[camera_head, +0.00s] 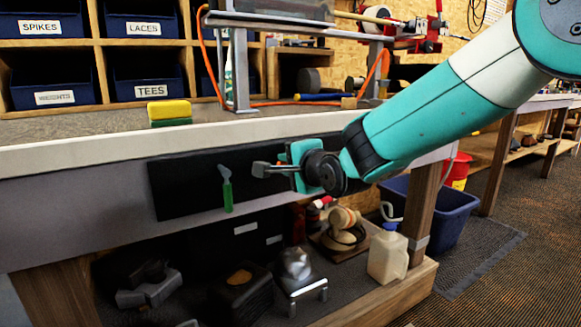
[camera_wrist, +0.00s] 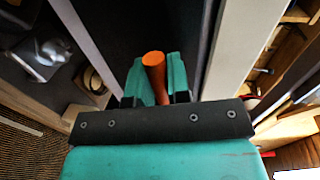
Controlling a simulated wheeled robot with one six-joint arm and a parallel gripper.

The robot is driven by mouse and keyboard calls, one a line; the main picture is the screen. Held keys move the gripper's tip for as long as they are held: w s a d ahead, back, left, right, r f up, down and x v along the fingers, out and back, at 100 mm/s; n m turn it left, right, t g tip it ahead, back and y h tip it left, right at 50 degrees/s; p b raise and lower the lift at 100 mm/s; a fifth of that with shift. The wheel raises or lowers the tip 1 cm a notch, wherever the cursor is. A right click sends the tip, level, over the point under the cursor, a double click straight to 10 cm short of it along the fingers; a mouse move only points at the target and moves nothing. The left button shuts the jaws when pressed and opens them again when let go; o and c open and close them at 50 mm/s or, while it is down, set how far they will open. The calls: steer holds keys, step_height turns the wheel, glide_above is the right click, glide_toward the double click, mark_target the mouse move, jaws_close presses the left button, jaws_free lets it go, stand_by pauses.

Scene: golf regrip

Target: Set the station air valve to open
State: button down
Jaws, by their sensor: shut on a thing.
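A black panel (camera_head: 180,187) is fixed to the front of the bench. An orange-handled lever is on it; its grey end (camera_head: 262,169) shows left of my gripper (camera_head: 291,166). The lever points right, roughly level, and most of its handle is hidden in the head view. In the wrist view, the orange handle (camera_wrist: 154,68) is between the two teal fingers of my gripper (camera_wrist: 157,82), which is shut on it. A second lever with a green handle (camera_head: 228,195) hangs downward on the panel, left of my gripper and clear of it. No valve label is readable.
A yellow and green sponge (camera_head: 169,112) is on the bench top (camera_head: 60,148). Bins stand behind. Below the panel, a shelf holds a white jug (camera_head: 388,256), a metal object (camera_head: 296,265) and dark boxes. A bench leg (camera_head: 420,210) and blue tub (camera_head: 452,215) are at right.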

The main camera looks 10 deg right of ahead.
steer(key=shift+r+m, duration=0.25)
steer(key=shift+m, duration=0.15)
steer(key=c, duration=1.1)
jaws_free()
steer(key=shift+s, duration=0.1)
steer(key=p+v, duration=0.2)
steer(key=v, duration=1.5)
steer(key=shift+d, duration=0.2)
steer(key=shift+s, duration=0.1)
